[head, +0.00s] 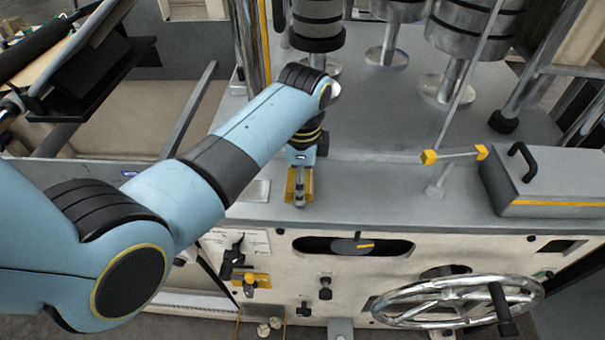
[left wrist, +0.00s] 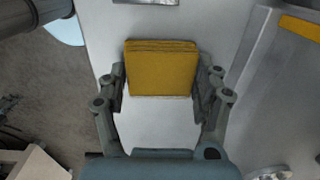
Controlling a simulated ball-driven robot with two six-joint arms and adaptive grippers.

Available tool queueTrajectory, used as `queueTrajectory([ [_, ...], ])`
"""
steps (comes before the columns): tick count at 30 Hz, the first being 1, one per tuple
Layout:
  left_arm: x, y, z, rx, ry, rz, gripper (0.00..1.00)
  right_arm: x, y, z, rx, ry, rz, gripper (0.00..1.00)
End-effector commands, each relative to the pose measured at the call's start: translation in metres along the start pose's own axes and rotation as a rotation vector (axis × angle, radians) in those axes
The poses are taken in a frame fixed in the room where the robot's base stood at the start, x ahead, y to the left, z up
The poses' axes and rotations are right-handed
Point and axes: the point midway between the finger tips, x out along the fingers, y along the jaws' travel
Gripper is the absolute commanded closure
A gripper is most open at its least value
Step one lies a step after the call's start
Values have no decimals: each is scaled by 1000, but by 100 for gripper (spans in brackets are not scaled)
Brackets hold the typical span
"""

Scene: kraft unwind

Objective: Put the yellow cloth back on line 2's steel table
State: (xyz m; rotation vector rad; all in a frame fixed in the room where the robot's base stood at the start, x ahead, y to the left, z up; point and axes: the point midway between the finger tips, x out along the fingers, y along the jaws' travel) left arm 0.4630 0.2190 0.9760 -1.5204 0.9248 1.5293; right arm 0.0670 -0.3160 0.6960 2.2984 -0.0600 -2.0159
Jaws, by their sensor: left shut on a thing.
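The yellow cloth (left wrist: 162,68) is a folded, flat square pad between the two fingers of my left gripper (left wrist: 162,92) in the left wrist view. The gripper is shut on it. In the head view my left gripper (head: 299,192) points down near the front edge of a grey metal top, and yellow parts of the cloth (head: 308,183) show beside the fingers. Whether the cloth touches the surface I cannot tell. No separate steel table can be made out for certain. My right gripper is not in view.
The grey top (head: 380,180) has free room right of the gripper. A grey box with a black handle (head: 548,180) stands at the right. A rod with yellow ends (head: 455,155) and metal rollers (head: 318,22) stand behind. A handwheel (head: 458,300) and knobs are on the front panel.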

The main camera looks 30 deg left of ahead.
Motion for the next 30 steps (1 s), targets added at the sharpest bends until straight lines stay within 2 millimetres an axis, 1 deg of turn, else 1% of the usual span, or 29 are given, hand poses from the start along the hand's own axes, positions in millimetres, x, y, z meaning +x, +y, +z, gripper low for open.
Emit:
queueTrajectory([
  [2, 1, 0, 0, 0, -1, 1, 63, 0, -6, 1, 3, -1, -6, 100],
  [5, 4, 0, 0, 0, -1, 1, 63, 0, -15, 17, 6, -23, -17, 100],
  [6, 4, 0, 0, 0, -1, 1, 28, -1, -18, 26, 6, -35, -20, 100],
  [9, 3, 0, 0, -1, -1, 0, 15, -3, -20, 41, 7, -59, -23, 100],
  [10, 3, 0, 0, -1, -1, 0, 11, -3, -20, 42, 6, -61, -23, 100],
  [13, 3, 0, 0, -1, -1, 0, 10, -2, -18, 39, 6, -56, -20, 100],
  [18, 3, 0, 0, -1, 0, 0, 10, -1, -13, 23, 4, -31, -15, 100],
  [22, -6, -1, 0, -1, 1, -2, 10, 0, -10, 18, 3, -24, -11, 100],
  [26, -28, -1, -1, -1, 4, -5, 10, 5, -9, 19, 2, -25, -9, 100],
  [30, -61, -1, -1, -1, 4, -4, 10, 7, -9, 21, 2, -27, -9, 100],
])
